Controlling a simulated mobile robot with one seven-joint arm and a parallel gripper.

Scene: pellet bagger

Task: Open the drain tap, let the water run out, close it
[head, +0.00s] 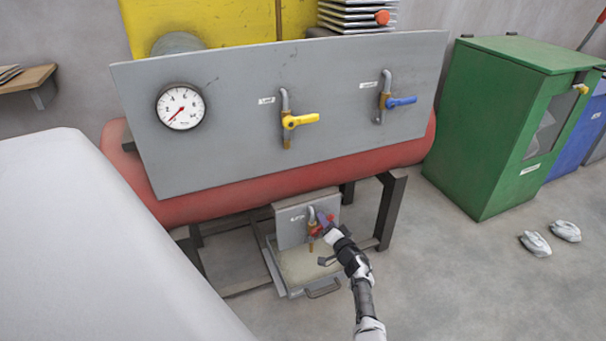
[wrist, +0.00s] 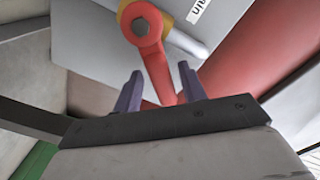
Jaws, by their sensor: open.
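The drain tap (head: 311,230) sits on a small grey plate (head: 291,232) below the red tank, with its brass spout pointing down over a shallow tray. Its red lever (wrist: 157,65) runs from the round pivot down between my two fingers in the wrist view. My gripper (head: 326,225) is at the tap in the head view and hides part of the lever. The jaws (wrist: 160,75) are open, one finger on each side of the lever. I cannot tell if either finger touches it. No water stream is visible at the spout.
The tray (head: 272,262) with a front handle lies under the tap. Above are a grey panel (head: 230,100) with a gauge (head: 181,107), a yellow-handled tap (head: 300,120) and a blue-handled tap (head: 400,102). Dark stand legs (head: 391,212) flank the tap. Floor at right is mostly clear.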

